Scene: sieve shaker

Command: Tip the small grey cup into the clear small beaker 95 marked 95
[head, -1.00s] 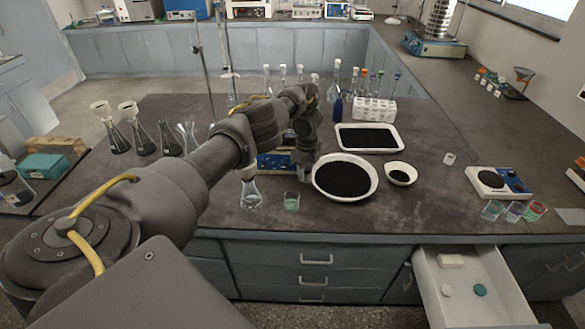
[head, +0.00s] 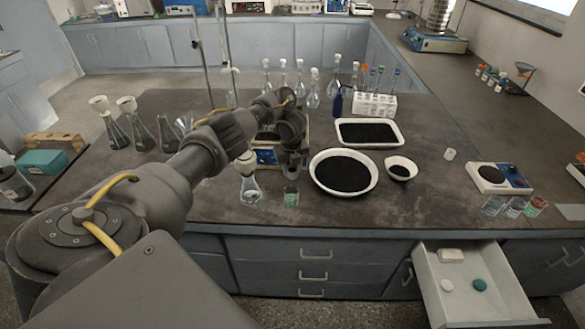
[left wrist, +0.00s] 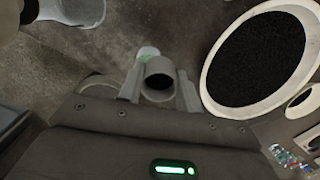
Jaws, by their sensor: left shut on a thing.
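My left gripper (head: 291,168) is shut on the small grey cup (left wrist: 158,75), whose round dark mouth shows between the fingers in the left wrist view. What is inside the cup is too dark to tell. In the head view the gripper is just above and behind a clear small beaker (head: 291,199) with a green mark, near the table's front edge. In the left wrist view part of this beaker (left wrist: 148,53) shows just beyond the cup. Its number is too small to read. My right gripper is not in view.
A conical flask (head: 250,190) stands close on the left of the beaker. A white round dish of black grains (head: 374,187) stands close on the right, with a smaller bowl (head: 413,170) beyond it. A drawer (head: 430,295) is open below.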

